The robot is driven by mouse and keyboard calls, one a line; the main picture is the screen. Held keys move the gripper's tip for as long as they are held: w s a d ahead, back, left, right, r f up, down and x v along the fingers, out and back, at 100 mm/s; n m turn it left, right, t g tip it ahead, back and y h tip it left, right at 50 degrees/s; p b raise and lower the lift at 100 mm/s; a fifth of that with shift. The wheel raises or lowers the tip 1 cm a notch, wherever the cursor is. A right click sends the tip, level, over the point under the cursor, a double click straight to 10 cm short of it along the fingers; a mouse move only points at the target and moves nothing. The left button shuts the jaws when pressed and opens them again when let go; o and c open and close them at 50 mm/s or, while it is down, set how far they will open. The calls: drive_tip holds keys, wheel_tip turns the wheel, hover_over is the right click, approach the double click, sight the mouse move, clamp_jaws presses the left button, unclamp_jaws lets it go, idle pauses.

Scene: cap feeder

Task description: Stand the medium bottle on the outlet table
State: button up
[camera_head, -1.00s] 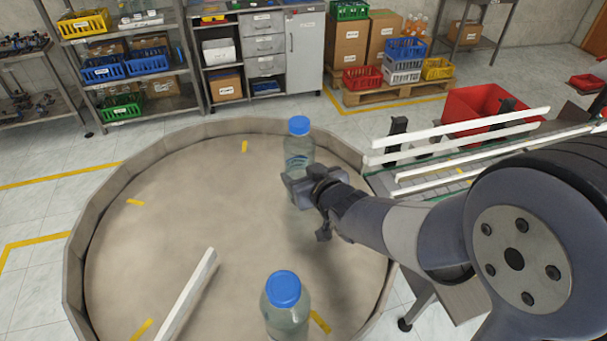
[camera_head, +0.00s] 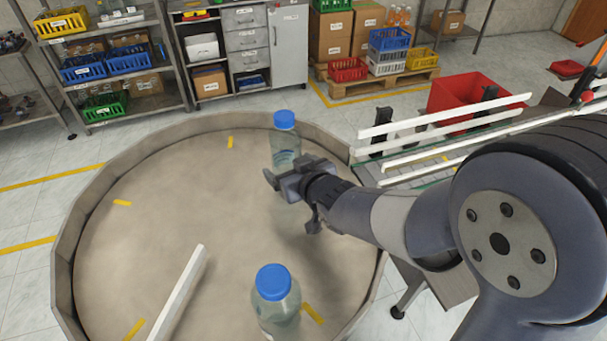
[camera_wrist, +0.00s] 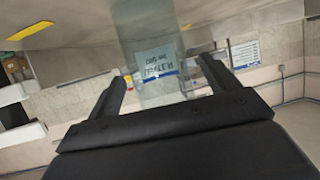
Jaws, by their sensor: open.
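A clear bottle with a blue cap (camera_head: 285,122) stands upright near the far right rim of the round, low-walled table (camera_head: 130,240). My gripper (camera_head: 284,180) is open at its lower part, which it partly hides. In the wrist view the bottle (camera_wrist: 150,45) appears upside down, with a printed label, between and just beyond the open fingers (camera_wrist: 162,76). I see no finger clearly touching it. A second clear, blue-capped bottle (camera_head: 278,308) stands at the table's near side. I cannot tell their sizes apart for certain.
A pale guide bar (camera_head: 180,290) lies across the near left of the round table. A conveyor with white rails (camera_head: 445,115) joins at the right, with a red bin (camera_head: 470,92) behind it. The table's middle and left are clear.

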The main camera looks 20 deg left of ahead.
drive_tip(key=v, duration=1.2)
drive_tip(key=shift+p, duration=0.4)
drive_tip(key=shift+f, duration=0.1)
drive_tip(key=shift+c, duration=0.2)
idle(1.4)
